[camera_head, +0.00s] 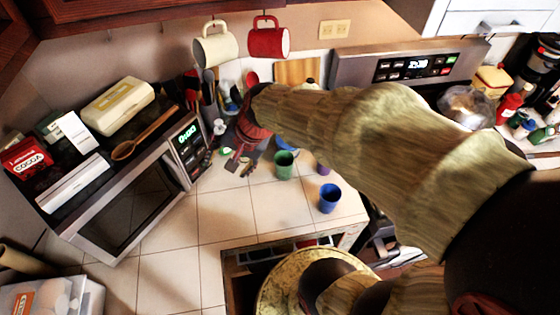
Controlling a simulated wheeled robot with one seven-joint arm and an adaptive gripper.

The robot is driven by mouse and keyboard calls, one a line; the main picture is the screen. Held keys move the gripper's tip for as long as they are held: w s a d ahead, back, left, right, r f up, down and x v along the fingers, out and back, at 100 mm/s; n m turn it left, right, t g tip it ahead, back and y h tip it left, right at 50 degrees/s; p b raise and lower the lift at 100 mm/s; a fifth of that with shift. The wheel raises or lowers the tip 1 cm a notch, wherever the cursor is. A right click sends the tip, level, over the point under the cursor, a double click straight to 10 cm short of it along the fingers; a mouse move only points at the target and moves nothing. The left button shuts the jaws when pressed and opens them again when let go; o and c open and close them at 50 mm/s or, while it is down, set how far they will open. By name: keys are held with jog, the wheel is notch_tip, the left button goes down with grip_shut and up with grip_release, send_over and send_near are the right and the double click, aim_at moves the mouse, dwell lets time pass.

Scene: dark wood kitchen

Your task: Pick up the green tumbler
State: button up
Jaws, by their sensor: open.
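The green tumbler (284,165) stands upright on the white tiled counter, right of the microwave. My gripper (238,163) hangs over the counter to the left of the tumbler, pointing down, with a visible gap between them. It is open and nothing shows in it. My arm comes in from the lower right and passes above the tumbler in the picture. The tumbler itself is mostly uncovered.
A blue tumbler (330,198) stands nearer the counter edge, with a purple cup (323,169) partly hidden by my arm. The microwave (130,200) is at left. Two mugs hang above, one cream (215,45), one red (268,42). An open drawer (235,262) lies below the counter.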

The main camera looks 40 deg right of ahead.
jog(key=shift+o, duration=1.2)
jog(key=w+d+f+m+p, duration=0.2)
jog(key=w+d+m+p, duration=0.1)
jog(key=d+m, duration=0.2)
jog(key=shift+w+d+m, duration=0.3)
jog(key=shift+w+m, duration=0.1)
jog(key=shift+m, duration=0.4)
jog(key=shift+o, duration=0.4)
jog(key=d+f+m+p, duration=0.4)
jog(key=d+m, duration=0.2)
jog(key=d, duration=0.1)
jog(key=shift+w, duration=0.45)
jog(key=m+h+p, duration=0.1)
jog(key=m+p, duration=0.3)
jog(key=m, duration=0.6)
send_near(284, 159)
jog(key=a, duration=0.3)
jog(key=shift+g, duration=0.3)
jog(key=shift+d+b+x, duration=0.1)
jog(key=shift+b+x, duration=0.2)
jog(key=shift+x, duration=1.05)
jog(key=shift+d+b+x, duration=0.15)
jog(key=shift+b+x, duration=0.15)
jog(key=shift+x, duration=1.05)
jog(key=shift+c, duration=1.2)
jog(key=c, duration=1.1)
